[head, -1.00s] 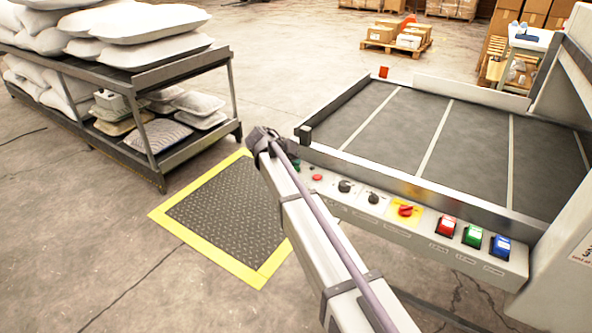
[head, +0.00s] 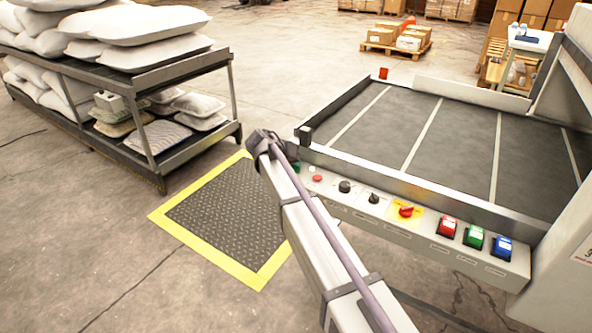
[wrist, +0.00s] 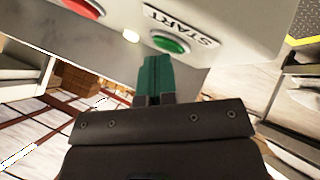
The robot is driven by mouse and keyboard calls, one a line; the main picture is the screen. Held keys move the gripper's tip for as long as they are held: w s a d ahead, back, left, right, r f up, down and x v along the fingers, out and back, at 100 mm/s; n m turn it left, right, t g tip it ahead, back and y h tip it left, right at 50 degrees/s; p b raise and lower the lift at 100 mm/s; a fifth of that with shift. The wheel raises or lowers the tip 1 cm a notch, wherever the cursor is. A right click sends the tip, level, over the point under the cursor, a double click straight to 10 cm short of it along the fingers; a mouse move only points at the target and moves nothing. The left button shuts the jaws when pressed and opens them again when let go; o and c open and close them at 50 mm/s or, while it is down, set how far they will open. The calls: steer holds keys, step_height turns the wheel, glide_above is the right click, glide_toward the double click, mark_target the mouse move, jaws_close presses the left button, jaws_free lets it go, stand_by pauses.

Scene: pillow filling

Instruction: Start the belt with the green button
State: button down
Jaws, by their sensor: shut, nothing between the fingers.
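In the wrist view a round green button (wrist: 170,43) sits beside a START label on a pale panel. My gripper (wrist: 155,60) has its green fingers pressed together, with their tips just below the button. I cannot tell whether they touch it. In the head view my wrist hangs at the panel's left end and hides part of it; the fingers are not clear there. The dark belt (head: 455,140) with pale cross lines lies behind the panel. A square green switch (head: 474,237) sits further right on the panel.
A red button (wrist: 84,8) and a lit white lamp (wrist: 131,36) are close to the fingers. Red (head: 448,227) and blue (head: 502,247) switches flank the square green one. A pillow rack (head: 150,80) stands left. The yellow-edged mat (head: 158,214) is clear.

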steer(key=shift+r+p, duration=0.8)
steer(key=shift+r, duration=0.05)
step_height(320, 180, up, 5)
steer(key=p, duration=0.5)
stand_by(0.4)
